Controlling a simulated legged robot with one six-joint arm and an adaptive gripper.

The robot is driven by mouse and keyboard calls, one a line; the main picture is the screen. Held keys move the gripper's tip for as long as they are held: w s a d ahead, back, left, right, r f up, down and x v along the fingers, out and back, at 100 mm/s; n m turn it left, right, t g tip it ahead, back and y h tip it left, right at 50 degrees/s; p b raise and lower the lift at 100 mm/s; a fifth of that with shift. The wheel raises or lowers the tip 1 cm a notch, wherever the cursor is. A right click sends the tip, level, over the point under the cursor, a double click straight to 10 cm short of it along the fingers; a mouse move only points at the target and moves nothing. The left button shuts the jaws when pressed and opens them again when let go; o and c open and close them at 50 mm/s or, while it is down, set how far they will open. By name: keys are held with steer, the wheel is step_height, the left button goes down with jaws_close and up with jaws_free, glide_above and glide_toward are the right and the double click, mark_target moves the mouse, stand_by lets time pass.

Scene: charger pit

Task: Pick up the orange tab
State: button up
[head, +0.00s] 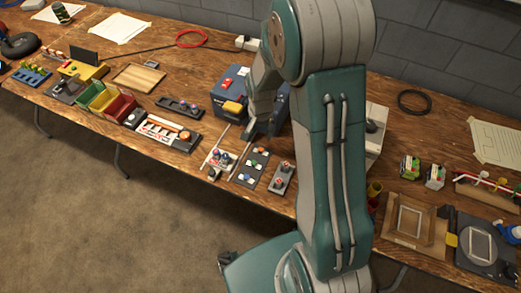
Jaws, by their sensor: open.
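An orange-yellow tab (232,108) shows at the front of a dark blue box (217,92) near the middle of the table. It is small in this view, and I cannot tell how it is fixed. My gripper (248,132) hangs just right of the tab and in front of the box. It is open, and I see nothing held in it. My own arm hides the right part of the box and much of the gripper's upper side. I cannot tell whether the gripper touches anything.
Small panels with coloured buttons (253,169) lie just in front of my gripper. Green, yellow and red bins (103,100) and a white-striped panel with an orange knob (160,131) stand to the left. A grey block wall (445,40) runs behind the wooden table (160,163).

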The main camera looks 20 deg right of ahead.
mark_target(260, 149)
steer(key=f, duration=0.8)
steer(key=shift+s+a, duration=0.15)
steer(key=shift+s, duration=0.1)
steer(key=c, duration=0.8)
